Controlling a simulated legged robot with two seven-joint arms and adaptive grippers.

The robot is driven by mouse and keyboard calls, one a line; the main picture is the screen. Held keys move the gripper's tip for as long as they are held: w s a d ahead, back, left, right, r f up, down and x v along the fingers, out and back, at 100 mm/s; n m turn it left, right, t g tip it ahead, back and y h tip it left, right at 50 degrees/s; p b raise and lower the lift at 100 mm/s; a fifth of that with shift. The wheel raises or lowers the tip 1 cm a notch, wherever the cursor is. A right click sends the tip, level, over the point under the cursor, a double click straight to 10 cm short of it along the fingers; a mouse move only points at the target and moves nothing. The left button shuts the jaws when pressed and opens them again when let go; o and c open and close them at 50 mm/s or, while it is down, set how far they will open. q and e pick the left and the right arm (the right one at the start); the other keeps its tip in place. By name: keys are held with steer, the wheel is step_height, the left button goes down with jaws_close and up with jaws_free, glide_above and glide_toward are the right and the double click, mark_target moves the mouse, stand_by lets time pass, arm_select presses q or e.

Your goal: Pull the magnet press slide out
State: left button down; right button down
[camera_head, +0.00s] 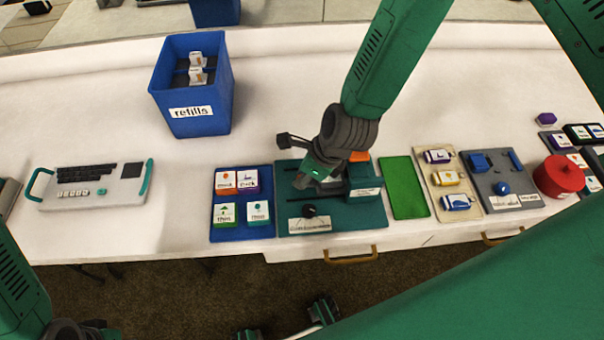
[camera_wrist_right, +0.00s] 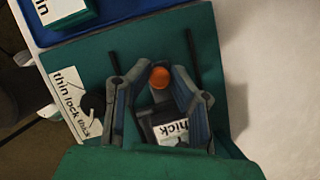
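The magnet press is a teal board (camera_head: 345,222) with dark slots, a black knob and a label. It also shows in the right wrist view (camera_wrist_right: 92,62), where the label reads "thin lock thick". A raised teal block (camera_head: 364,181) with an orange part (camera_head: 359,157) sits at its right side. My right gripper (camera_head: 293,161) is over the board with its fingers spread. In the right wrist view, an orange round knob (camera_wrist_right: 160,77) and a dark block labelled "thick" (camera_wrist_right: 170,131) show between the fingers; contact is unclear.
A blue tray (camera_head: 241,231) with several labelled tiles lies left of the press. A green mat (camera_head: 404,188) and a beige tray (camera_head: 437,179) lie right. A blue refills bin (camera_head: 190,112) stands behind. A drawer handle (camera_head: 350,256) is at the front. White table is clear at left-centre.

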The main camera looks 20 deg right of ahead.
mark_target(276, 183)
steer(key=a, duration=0.2)
steer(key=w+a, duration=0.1)
steer(key=a, duration=0.2)
steer(key=shift+w+p, duration=0.2)
steer(key=shift+p, duration=0.1)
steer(key=shift+d, duration=0.15)
steer(key=c, duration=1.4)
jaws_free()
steer(key=shift+d, duration=0.1)
steer(key=shift+c, duration=0.2)
steer(key=shift+a, duration=0.2)
